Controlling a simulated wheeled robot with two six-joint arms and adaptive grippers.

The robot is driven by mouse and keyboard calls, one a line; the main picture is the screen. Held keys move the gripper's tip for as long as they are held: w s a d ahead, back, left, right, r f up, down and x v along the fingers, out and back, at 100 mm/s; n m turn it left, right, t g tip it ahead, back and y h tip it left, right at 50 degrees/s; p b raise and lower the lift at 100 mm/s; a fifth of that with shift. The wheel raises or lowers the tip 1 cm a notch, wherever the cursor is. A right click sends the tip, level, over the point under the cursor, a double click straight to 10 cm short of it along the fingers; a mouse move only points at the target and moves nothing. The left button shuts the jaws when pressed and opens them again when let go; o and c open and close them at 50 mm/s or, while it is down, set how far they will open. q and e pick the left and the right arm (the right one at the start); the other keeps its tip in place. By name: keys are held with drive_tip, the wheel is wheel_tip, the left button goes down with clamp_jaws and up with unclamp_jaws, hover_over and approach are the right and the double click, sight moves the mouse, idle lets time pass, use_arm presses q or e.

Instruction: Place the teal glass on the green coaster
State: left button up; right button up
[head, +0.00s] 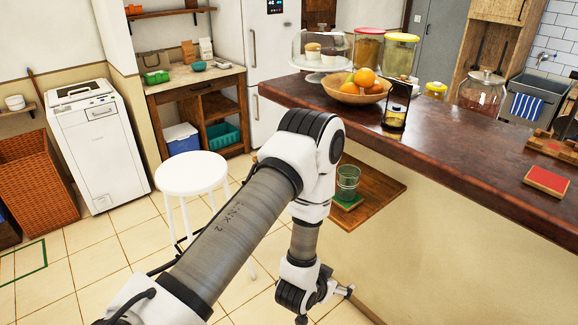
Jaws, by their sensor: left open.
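The teal glass (348,177) is clear and greenish and stands upright. It appears to rest on the green coaster (347,205), on a low wooden shelf (377,192) at the side of the counter. My left gripper (324,306) hangs below and in front of that shelf, near the bottom of the view. It is open, with nothing seen between its fingers, and is apart from the glass. My left arm covers the shelf's left part. My right gripper is not in view.
The dark counter (450,139) above holds a bowl of oranges (358,92), jars, a cake stand and a red square item (547,181). A white stool (192,173) stands left of my arm. A washing machine (97,145) stands farther left. Tiled floor lies open between them.

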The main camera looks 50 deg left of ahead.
use_arm(q)
drive_tip(key=s+d+f+g, duration=0.2)
drive_tip(key=s+g, duration=0.1)
drive_tip(key=s, duration=0.5)
drive_tip(key=s+d+f+g+h, duration=0.1)
drive_tip(key=s+d+f+g, duration=0.1)
drive_tip(key=s, duration=0.6)
drive_tip(key=s+d+f+m+g, duration=0.1)
drive_tip(key=s+f+g, duration=0.3)
drive_tip(key=s, duration=0.4)
drive_tip(key=shift+s+d+f+g, duration=0.15)
drive_tip(key=shift+s+d+g, duration=0.2)
drive_tip(key=shift+d+g, duration=0.35)
drive_tip(key=shift+w+d, duration=0.1)
